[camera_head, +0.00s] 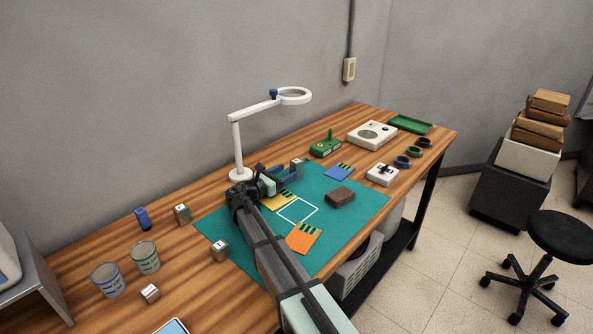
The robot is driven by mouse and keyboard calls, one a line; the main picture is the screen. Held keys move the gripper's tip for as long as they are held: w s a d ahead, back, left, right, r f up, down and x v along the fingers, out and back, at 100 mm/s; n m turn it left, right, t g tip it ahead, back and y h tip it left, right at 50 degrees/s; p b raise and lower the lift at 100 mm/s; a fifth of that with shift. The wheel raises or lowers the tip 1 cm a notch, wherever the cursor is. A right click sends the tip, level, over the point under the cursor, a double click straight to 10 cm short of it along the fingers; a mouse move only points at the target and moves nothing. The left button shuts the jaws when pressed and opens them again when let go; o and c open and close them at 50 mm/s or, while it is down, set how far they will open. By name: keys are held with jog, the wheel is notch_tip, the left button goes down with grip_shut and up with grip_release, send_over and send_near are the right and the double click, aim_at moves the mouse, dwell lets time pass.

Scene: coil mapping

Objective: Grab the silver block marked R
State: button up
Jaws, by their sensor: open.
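My gripper (285,173) reaches over the back of the teal mat (345,213), its fingers open and pointing right. A silver block (297,166) stands at its fingertips; whether it is between them or just beyond, I cannot tell. Other silver blocks lie on the wood to the left: one (182,213) beside a blue block, one (220,250) at the mat's left edge, and one (150,293) near the cups. The marks on the blocks are too small to read, so I cannot tell which bears R.
A white magnifier lamp (238,150) stands just behind my gripper. Yellow (279,201), orange (303,238) and blue (340,172) cards and a brown block (340,196) lie on the mat. Two cups (145,257) stand at left. A green device (325,147) stands behind right.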

aim_at(300, 162)
jog(key=x, duration=0.3)
jog(key=shift+w+d, duration=0.1)
jog(key=shift+w+a+r+x, duration=0.1)
jog(key=shift+x, duration=0.8)
jog(key=shift+w+a+r+x, duration=0.1)
jog(key=shift+x, duration=0.8)
jog(key=shift+w+a+r+x, duration=0.1)
jog(key=shift+x, duration=0.8)
jog(key=shift+c, duration=0.3)
grip_shut()
